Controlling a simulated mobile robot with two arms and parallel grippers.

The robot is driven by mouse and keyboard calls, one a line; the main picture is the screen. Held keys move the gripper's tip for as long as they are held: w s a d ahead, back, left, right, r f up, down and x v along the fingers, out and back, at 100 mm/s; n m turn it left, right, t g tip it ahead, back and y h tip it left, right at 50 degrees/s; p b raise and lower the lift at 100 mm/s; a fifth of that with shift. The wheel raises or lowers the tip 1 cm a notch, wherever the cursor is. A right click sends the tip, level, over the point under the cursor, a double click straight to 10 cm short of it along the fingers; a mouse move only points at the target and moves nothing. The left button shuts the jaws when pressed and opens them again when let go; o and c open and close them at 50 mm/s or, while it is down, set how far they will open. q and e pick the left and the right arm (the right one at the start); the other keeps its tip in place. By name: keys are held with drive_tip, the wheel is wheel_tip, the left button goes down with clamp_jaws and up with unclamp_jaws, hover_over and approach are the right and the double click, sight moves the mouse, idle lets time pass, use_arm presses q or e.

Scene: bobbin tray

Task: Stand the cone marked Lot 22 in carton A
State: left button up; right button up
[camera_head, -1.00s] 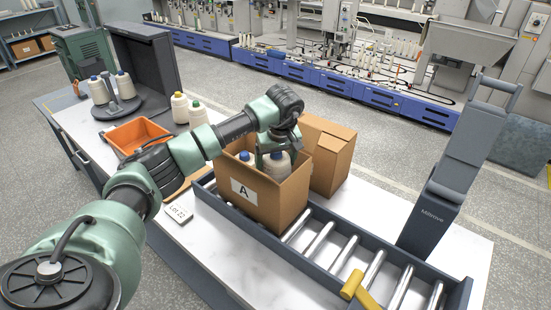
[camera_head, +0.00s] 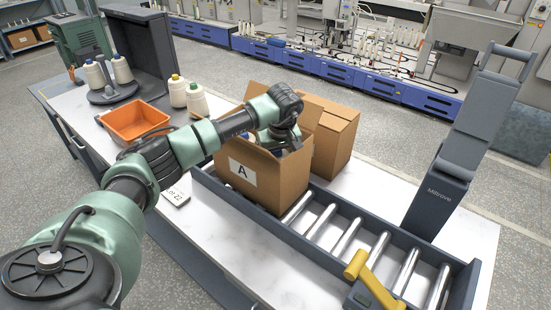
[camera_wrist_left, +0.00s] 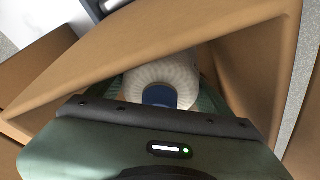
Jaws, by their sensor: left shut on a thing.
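Carton A (camera_head: 262,182) is an open brown box with a white "A" label, standing on the roller conveyor. My left gripper (camera_head: 274,138) reaches down into it, its fingertips hidden by the carton walls. In the left wrist view, the gripper is shut on a cream cone with a blue top (camera_wrist_left: 160,80), inside the carton walls. I cannot read a lot mark on this cone. A card reading "Lot 22" (camera_head: 176,194) lies on the table left of the conveyor. My right gripper is not in view.
A closed carton (camera_head: 335,140) stands behind carton A. An orange bin (camera_head: 135,122), two cones (camera_head: 196,102) with coloured tops and a dark stand holding cones (camera_head: 115,93) are at the left. The rollers (camera_head: 345,235) right of carton A are clear.

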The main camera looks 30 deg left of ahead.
use_arm(q)
drive_tip(key=o, duration=1.7)
drive_tip(key=shift+o, duration=0.2)
drive_tip(key=b+v, duration=0.2)
drive_tip(key=v, duration=0.5)
drive_tip(key=shift+s+d+r, duration=0.1)
drive_tip(key=shift+r, duration=0.3)
